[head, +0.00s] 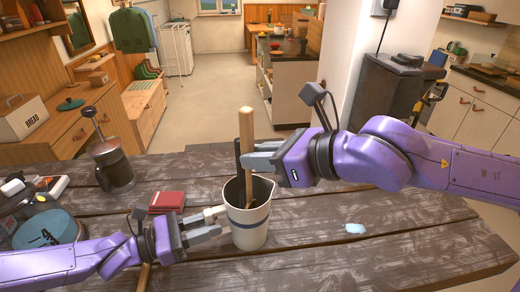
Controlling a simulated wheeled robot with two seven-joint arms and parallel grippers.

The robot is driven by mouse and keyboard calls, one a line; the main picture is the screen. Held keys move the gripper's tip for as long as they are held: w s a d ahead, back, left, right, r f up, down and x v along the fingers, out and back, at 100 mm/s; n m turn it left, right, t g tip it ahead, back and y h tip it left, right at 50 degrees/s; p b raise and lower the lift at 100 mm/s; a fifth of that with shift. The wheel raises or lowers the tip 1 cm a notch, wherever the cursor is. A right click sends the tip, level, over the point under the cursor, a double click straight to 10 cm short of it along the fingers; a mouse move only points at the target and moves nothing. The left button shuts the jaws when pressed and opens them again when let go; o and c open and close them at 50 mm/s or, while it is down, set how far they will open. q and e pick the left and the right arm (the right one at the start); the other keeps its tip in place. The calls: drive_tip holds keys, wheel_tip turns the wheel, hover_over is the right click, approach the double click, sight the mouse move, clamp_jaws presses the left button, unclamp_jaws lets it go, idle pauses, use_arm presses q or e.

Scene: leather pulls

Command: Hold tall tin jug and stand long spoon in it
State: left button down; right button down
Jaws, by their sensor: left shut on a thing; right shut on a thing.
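The tall tin jug (249,232), white with a blue band, stands upright on the wooden table. My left gripper (217,222) is shut on the jug's left side, around what looks like its handle; the exact grip is partly hidden. The long spoon (246,128) has a pale wooden handle and is upright, with its lower part down inside the jug's mouth. My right gripper (252,156) is shut on the spoon's handle above the rim. The spoon's lower end is hidden by the jug wall, so I cannot tell whether it touches the bottom.
A red book (167,201) lies left of the jug. A dark press pot (113,167) stands farther back left. A teal round object (46,230) and small clutter fill the table's left end. A light blue piece (355,228) lies right. The table (420,240) is otherwise clear there.

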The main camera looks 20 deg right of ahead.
drive_tip(key=c, duration=0.9)
unclamp_jaws()
drive_tip(key=shift+c, duration=0.2)
drive_tip(key=v, duration=1.2)
use_arm(q)
drive_tip(key=c, duration=0.8)
unclamp_jaws()
